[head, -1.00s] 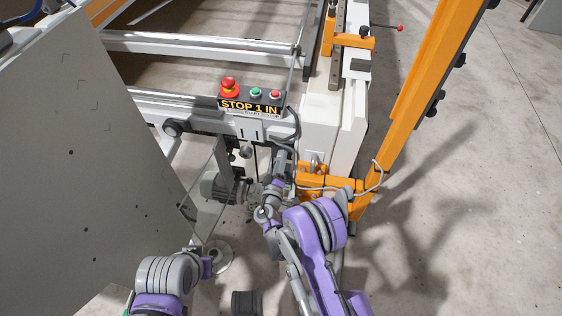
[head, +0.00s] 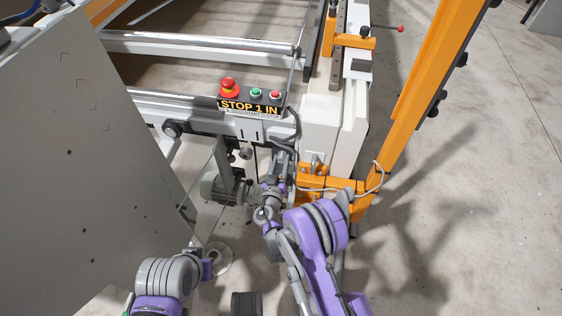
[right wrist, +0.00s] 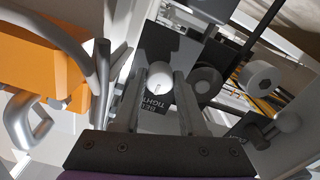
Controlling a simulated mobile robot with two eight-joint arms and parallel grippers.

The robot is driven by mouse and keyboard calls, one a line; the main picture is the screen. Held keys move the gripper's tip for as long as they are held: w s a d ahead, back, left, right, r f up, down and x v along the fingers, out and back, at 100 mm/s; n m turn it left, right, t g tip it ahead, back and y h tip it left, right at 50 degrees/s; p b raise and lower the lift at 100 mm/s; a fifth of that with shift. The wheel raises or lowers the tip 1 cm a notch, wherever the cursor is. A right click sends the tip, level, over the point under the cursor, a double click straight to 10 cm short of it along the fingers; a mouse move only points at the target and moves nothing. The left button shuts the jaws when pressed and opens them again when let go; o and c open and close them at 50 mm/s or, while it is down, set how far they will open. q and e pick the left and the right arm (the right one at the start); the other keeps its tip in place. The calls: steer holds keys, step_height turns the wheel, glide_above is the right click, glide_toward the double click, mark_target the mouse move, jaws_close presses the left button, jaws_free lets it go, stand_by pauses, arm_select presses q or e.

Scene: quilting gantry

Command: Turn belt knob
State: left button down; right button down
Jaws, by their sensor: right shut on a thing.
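In the right wrist view the belt knob (right wrist: 159,76) is a pale, rounded knob in front of a dark panel. A small dark label (right wrist: 155,107) with upside-down lettering, partly readable as "BELT TIGHT", shows beside it. My right gripper (right wrist: 159,92) has one finger on each side of the knob and is shut on it. In the head view my right gripper (head: 280,157) is under the right end of the machine's front rail, partly hidden by cables and my wrist. I cannot make out the knob there.
A control box (head: 248,104) with a red stop button (head: 229,87) sits above the gripper. An orange bracket (head: 325,182) is close on the right of my right wrist. A large grey panel (head: 80,170) fills the left. Open floor (head: 470,220) lies to the right.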

steer(key=shift+m, duration=0.4)
steer(key=shift+c, duration=2.3)
jaws_free()
steer(key=shift+s, duration=0.1)
steer(key=s+a+p, duration=0.2)
steer(key=s, duration=0.8)
steer(key=shift+s, duration=0.25)
